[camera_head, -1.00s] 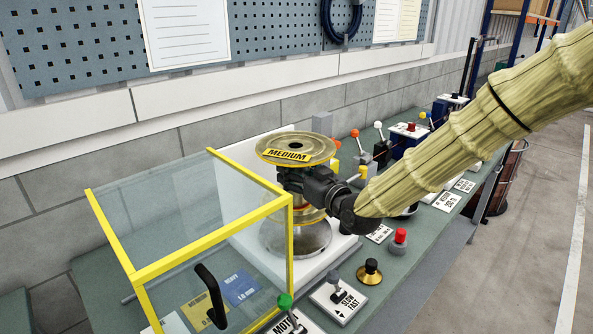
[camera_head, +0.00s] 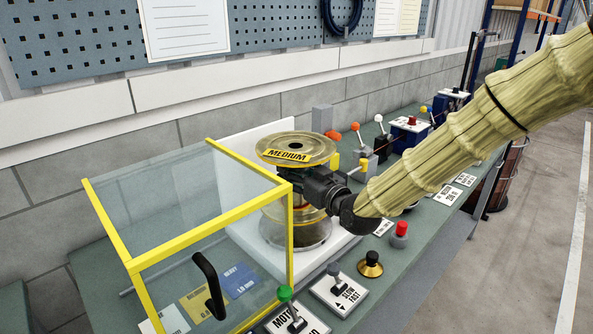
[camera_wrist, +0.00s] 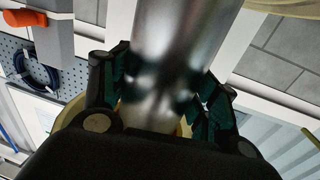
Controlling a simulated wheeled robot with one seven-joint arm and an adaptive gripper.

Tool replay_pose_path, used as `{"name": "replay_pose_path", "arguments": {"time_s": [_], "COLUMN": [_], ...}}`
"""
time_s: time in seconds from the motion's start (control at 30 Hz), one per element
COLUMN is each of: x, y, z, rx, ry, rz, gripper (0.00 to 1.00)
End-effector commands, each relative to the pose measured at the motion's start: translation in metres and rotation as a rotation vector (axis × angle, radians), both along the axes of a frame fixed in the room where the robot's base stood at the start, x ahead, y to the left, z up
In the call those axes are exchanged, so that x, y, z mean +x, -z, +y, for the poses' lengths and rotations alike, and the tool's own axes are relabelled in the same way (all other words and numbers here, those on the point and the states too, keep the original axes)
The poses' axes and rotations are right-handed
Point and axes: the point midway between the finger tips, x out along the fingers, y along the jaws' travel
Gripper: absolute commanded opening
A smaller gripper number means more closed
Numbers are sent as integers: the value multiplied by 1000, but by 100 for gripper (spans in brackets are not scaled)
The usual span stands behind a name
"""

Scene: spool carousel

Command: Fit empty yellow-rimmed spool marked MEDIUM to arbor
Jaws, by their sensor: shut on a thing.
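The yellow-rimmed spool (camera_head: 296,142) carries a MEDIUM label on its top flange, which faces up. My gripper (camera_head: 308,178) is shut on the spool's bare metal barrel, just under the top flange. In the wrist view the green-padded fingers (camera_wrist: 165,95) press on both sides of the shiny barrel (camera_wrist: 178,40). A yellow lower flange shows below the gripper in the head view, above a metallic round base (camera_head: 290,230) on the white machine. The arbor itself is hidden by the spool and gripper, so I cannot tell how far the spool sits on it.
A clear guard with a yellow frame (camera_head: 208,257) and black handle stands close at the left. Control levers, including a green knob (camera_head: 285,293) and a red button (camera_head: 401,229), line the bench front. More levers (camera_head: 378,118) stand behind my arm. The aisle at right is clear.

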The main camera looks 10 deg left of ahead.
Motion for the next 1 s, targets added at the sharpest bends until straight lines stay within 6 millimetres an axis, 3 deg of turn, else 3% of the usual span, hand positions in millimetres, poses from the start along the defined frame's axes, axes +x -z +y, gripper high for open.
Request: {"name": "replay_pose_path", "arguments": {"time_s": [1.0], "x": [0], "y": [17], "z": [0], "rx": [2], "ry": [0], "rz": [-3], "gripper": [1]}}
